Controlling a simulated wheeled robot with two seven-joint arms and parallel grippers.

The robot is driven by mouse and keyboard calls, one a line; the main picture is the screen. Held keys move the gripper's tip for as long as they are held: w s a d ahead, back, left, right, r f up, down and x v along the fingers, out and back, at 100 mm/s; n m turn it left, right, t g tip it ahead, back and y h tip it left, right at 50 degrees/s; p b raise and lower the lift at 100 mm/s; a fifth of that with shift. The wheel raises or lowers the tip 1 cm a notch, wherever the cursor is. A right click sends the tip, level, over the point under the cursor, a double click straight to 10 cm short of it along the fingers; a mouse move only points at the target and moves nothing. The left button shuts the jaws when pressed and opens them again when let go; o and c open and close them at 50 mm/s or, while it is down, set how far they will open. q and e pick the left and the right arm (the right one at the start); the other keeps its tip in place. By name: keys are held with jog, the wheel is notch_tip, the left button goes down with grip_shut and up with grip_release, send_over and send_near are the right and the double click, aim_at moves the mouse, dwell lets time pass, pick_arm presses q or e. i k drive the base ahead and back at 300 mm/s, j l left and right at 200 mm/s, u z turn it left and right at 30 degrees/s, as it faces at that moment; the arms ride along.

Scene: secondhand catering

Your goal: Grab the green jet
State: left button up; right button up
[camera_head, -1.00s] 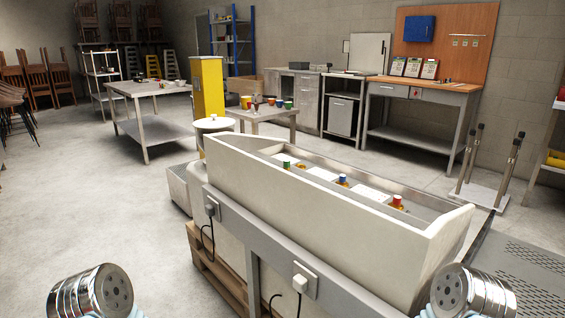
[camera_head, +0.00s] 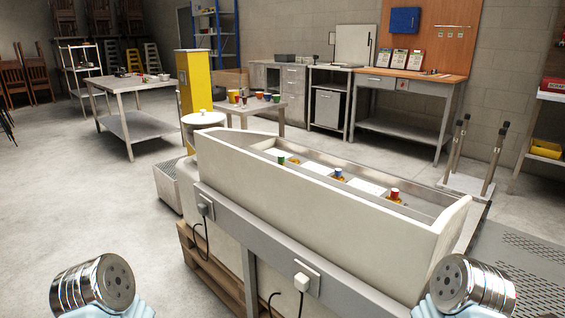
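A small piece with a green top (camera_head: 281,158), likely the green jet, stands in the long trough of the cream-coloured unit (camera_head: 310,215) ahead of me. A similar piece with a blue top (camera_head: 338,174) and one with a red top (camera_head: 394,194) stand further right in the same trough. Small orange-brown parts show beside them. The lower ends of all three are partly hidden by the unit's near wall. Only metal ends of my arms show at the lower left and lower right corners, well short of the trough. No gripper fingers are visible.
The unit's tall near wall and grey rail (camera_head: 275,250) stand between me and the trough. A wooden pallet (camera_head: 205,270) lies underneath. A low table (camera_head: 255,106) with coloured cups stands behind, beside a yellow column (camera_head: 201,85). Open floor (camera_head: 90,200) lies to the left.

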aim_at(281, 158)
jog(key=i+j+z, duration=0.45)
jog(key=j, duration=0.25)
jog(key=i+j+z, duration=0.1)
jog(key=j+z, duration=0.3)
jog(key=j, duration=0.4)
jog(key=i+j+z, duration=0.1)
jog(key=j+z, duration=0.35)
jog(key=j, duration=0.4)
jog(key=j+z, duration=0.45)
jog(key=j, duration=0.45)
